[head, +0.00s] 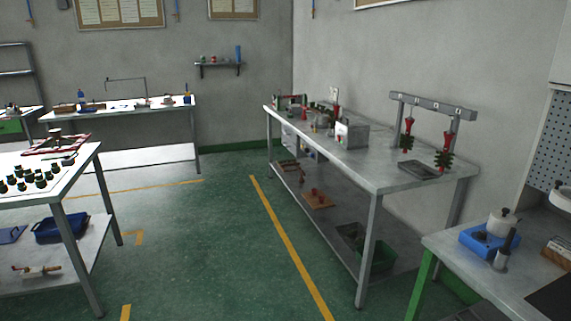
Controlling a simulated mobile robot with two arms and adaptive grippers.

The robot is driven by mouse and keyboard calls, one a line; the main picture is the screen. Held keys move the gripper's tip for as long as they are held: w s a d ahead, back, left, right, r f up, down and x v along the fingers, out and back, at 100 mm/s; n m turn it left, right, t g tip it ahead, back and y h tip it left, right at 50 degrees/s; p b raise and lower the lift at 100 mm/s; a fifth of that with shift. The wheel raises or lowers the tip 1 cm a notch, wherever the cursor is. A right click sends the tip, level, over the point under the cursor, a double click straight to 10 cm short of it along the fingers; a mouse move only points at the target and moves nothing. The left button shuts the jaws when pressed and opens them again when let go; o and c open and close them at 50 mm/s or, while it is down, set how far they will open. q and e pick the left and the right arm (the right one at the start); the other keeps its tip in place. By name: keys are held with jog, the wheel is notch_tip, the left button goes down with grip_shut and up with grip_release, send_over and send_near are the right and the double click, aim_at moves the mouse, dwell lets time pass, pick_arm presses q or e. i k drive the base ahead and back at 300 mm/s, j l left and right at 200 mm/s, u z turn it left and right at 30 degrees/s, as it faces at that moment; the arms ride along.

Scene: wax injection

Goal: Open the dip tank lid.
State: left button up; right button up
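I cannot tell for sure which thing is the dip tank. A grey metal box with a white front (352,134) stands on the long steel table (395,172) at the centre right. A round whitish pot with a dark-knobbed lid (502,222) stands on a blue base at the lower right, its lid seemingly on. Another pale round vessel (562,197) is cut off by the right edge. Neither of my grippers is in view.
A rack (432,106) with hanging red and green wax trees (443,152) stands on the steel table by a dark tray (418,170). A green bin (377,256) sits beneath. A white table (82,160) with several small dark parts is at left. Green floor (195,255) between is free.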

aim_at(351, 123)
jog(key=i+u, duration=0.15)
jog(key=i, duration=2.35)
jog(key=i+j+z, duration=0.1)
jog(key=i+z, duration=0.25)
jog(key=i, duration=0.15)
jog(key=i+j+z, duration=0.3)
jog(key=i, duration=0.15)
jog(key=i+j+z, duration=0.35)
jog(key=i+l, duration=0.05)
jog(key=i, duration=0.05)
